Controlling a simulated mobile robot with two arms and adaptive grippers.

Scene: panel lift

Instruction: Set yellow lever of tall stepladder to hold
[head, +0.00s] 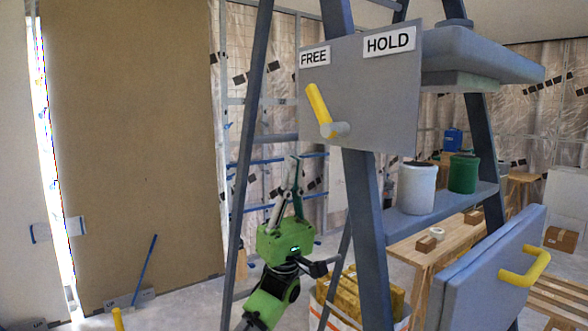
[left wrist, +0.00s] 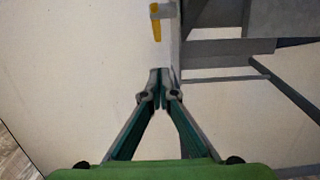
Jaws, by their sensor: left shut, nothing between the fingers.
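The yellow lever (head: 319,106) is on a grey plate (head: 385,110) fixed to the tall stepladder (head: 362,210). It leans up and to the left from its pivot, toward the FREE label (head: 314,57). The HOLD label (head: 389,43) is at the plate's upper right. My left gripper (head: 296,160) is below and left of the lever, pointing up, shut and empty, apart from the lever. In the left wrist view the lever (left wrist: 156,22) shows at the top, beyond the shut fingertips (left wrist: 158,72). My right gripper is not in view.
A white tub (head: 417,188) and a green tub (head: 463,174) stand on a grey shelf. A grey panel with a yellow handle (head: 524,266) is at lower right. A wooden bench (head: 430,250) stands behind the stepladder. A large brown board (head: 130,150) stands at left.

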